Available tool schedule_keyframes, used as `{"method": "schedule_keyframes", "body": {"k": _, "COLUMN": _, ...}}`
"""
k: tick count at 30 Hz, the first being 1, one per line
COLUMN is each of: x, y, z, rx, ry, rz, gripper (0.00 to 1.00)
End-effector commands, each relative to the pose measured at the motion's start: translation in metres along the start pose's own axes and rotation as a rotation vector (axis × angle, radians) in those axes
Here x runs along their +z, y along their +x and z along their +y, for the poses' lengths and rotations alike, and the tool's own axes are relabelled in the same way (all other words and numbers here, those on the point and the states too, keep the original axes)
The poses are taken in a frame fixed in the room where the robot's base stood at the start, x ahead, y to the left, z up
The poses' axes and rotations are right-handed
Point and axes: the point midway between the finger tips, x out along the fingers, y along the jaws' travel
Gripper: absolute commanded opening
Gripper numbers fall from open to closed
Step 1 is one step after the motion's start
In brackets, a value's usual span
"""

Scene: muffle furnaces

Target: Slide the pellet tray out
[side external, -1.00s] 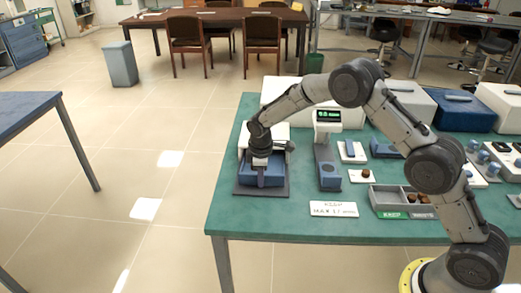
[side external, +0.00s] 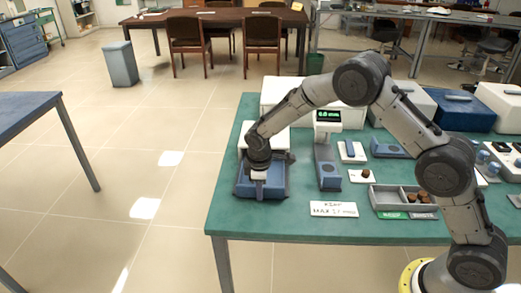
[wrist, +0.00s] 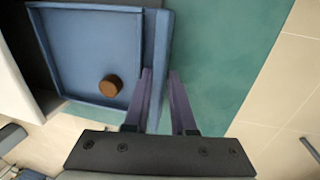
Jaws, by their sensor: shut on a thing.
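The blue pellet tray (side external: 279,190) stands pulled out in front of a white furnace (side external: 277,137) at the table's left side. In the wrist view the tray (wrist: 85,45) is an open shallow square with raised walls, and a small brown pellet (wrist: 110,86) lies in it. My gripper (side external: 259,188) is at the tray's front. In the wrist view my gripper (wrist: 161,75) has one finger on the inner side of the tray's front edge and the other on the outer side, shut on that edge. The finger tips' exact contact is hard to see.
Right of the tray stands a scale with a lit green display (side external: 327,115). A white sign (side external: 333,209) lies near the front edge, and a grey divided bin (side external: 393,198) holds brown pellets. Bare green table (side external: 237,217) lies in front of the tray.

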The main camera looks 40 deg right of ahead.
Motion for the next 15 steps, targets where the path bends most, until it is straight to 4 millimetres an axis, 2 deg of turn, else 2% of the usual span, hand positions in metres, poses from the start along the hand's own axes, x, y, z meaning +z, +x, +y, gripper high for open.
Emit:
{"method": "schedule_keyframes", "body": {"k": 1, "x": 0.0043, "y": 0.0072, "z": -0.0093, "rx": -0.013, "ry": -0.004, "rz": -0.016, "gripper": 0.0}}
{"method": "schedule_keyframes", "body": {"k": 6, "x": 0.0044, "y": 0.0055, "z": -0.0175, "rx": -0.013, "ry": -0.003, "rz": -0.015, "gripper": 0.0}}
{"method": "schedule_keyframes", "body": {"k": 7, "x": 0.0044, "y": 0.0055, "z": -0.0178, "rx": -0.013, "ry": -0.002, "rz": -0.015, "gripper": 0.26}}
{"method": "schedule_keyframes", "body": {"k": 8, "x": 0.0044, "y": 0.0057, "z": -0.0173, "rx": -0.013, "ry": -0.002, "rz": -0.015, "gripper": 0.31}}
{"method": "schedule_keyframes", "body": {"k": 15, "x": 0.0046, "y": 0.0055, "z": -0.0167, "rx": -0.013, "ry": -0.002, "rz": -0.015, "gripper": 0.33}}
